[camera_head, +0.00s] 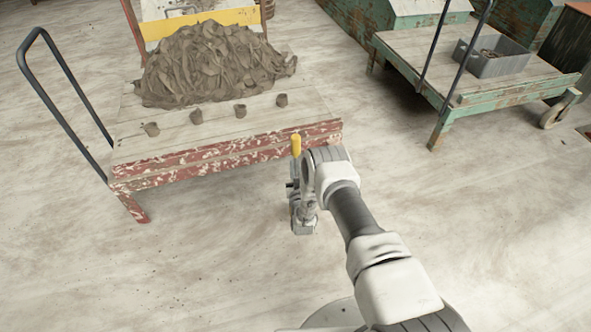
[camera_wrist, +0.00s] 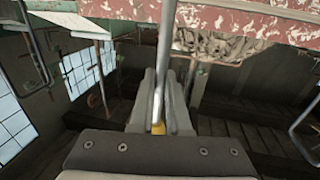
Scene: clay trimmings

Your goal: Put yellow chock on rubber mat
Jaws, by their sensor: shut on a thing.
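The yellow chock (camera_head: 296,145) is a small upright yellow piece at the front right corner of the red-edged table in the head view. My gripper (camera_head: 297,163) is just below it in that view, largely hidden by my wrist. In the wrist view my gripper (camera_wrist: 160,98) is shut, with a bit of the yellow chock (camera_wrist: 158,128) showing low between the fingers. A pale rod-like shape runs up from there; I cannot tell what it belongs to. I cannot make out a rubber mat in either view.
The red-edged table (camera_head: 228,158) carries a clay heap (camera_head: 212,62) and several small clay pieces along its front. A green cart (camera_head: 470,108) with a grey tray (camera_head: 493,60) stands at the right. A dark handrail (camera_head: 72,100) rises at the left. The floor in front is mostly clear.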

